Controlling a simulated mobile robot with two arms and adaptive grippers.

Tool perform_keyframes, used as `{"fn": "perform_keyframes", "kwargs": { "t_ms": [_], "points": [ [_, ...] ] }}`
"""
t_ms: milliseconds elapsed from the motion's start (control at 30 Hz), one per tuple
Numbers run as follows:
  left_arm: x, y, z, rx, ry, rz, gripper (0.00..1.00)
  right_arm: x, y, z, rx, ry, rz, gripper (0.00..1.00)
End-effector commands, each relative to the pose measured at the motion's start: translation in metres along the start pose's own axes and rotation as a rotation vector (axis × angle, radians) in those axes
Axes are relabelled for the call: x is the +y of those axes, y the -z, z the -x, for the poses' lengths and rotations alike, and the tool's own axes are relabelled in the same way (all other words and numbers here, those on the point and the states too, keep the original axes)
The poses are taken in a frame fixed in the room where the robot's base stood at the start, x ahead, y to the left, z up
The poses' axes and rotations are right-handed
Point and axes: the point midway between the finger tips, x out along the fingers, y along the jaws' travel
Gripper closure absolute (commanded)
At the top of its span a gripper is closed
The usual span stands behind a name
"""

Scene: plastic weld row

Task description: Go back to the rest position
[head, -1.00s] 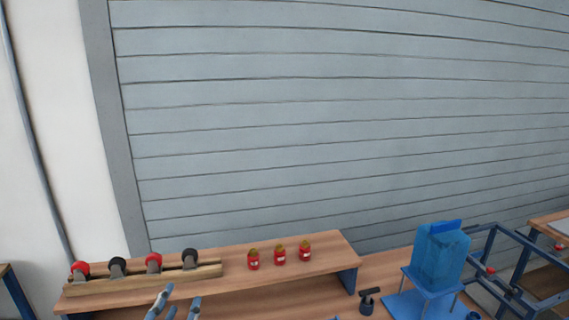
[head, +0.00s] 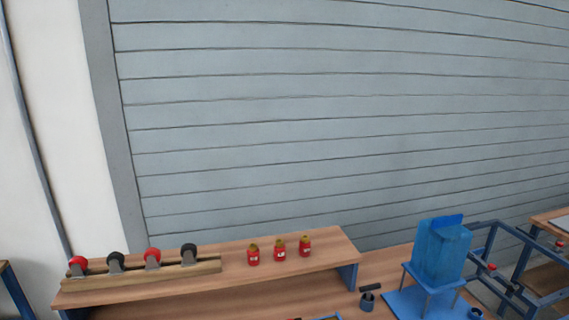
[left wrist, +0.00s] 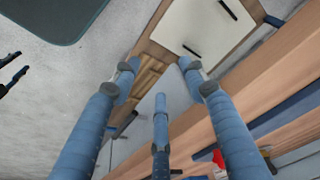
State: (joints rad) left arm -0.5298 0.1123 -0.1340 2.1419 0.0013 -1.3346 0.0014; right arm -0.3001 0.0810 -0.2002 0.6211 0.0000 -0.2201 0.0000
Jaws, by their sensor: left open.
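My left gripper (left wrist: 159,76) shows in the left wrist view as three blue fingers with grey joints. The fingers are spread apart with nothing between them, so it is open and empty. My right gripper is in neither view.
A wooden shelf (head: 310,263) carries a rack (head: 140,281) of red and black-topped tools and three red bottles (head: 279,249). A blue block (head: 440,252) stands on a blue stand at right. A wooden edge (left wrist: 255,75) runs beside my left gripper.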

Motion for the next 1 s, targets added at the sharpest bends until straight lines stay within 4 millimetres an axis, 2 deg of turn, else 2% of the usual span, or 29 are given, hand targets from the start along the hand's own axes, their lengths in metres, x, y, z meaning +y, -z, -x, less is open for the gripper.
{"fn": "perform_keyframes", "kwargs": {
  "t_ms": [33,167,200,267,400,500,633,800,900,1000],
  "points": [
    [0.001,-0.009,-0.028,-0.014,-0.001,-0.002,0.56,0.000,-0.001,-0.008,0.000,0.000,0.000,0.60],
    [0.004,-0.035,-0.098,-0.039,-0.005,-0.007,0.56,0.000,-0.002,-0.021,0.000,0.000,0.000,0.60],
    [0.005,-0.047,-0.121,-0.049,-0.006,-0.009,0.56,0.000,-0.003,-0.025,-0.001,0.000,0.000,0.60],
    [0.007,-0.065,-0.154,-0.060,-0.007,-0.011,0.56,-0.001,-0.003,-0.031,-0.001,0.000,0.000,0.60],
    [0.010,-0.117,-0.223,-0.092,-0.011,-0.018,0.56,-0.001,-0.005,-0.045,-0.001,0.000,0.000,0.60],
    [0.012,-0.160,-0.264,-0.114,-0.014,-0.023,0.56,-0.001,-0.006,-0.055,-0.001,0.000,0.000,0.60],
    [0.014,-0.218,-0.305,-0.141,-0.016,-0.030,0.56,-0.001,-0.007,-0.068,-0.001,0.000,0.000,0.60],
    [0.014,-0.279,-0.332,-0.165,-0.018,-0.037,0.56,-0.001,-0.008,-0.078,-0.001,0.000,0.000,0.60],
    [0.013,-0.298,-0.338,-0.171,-0.018,-0.040,0.56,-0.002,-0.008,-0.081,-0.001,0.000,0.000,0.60],
    [0.013,-0.308,-0.339,-0.175,-0.019,-0.041,0.56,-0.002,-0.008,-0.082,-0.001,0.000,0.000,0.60]
  ]
}}
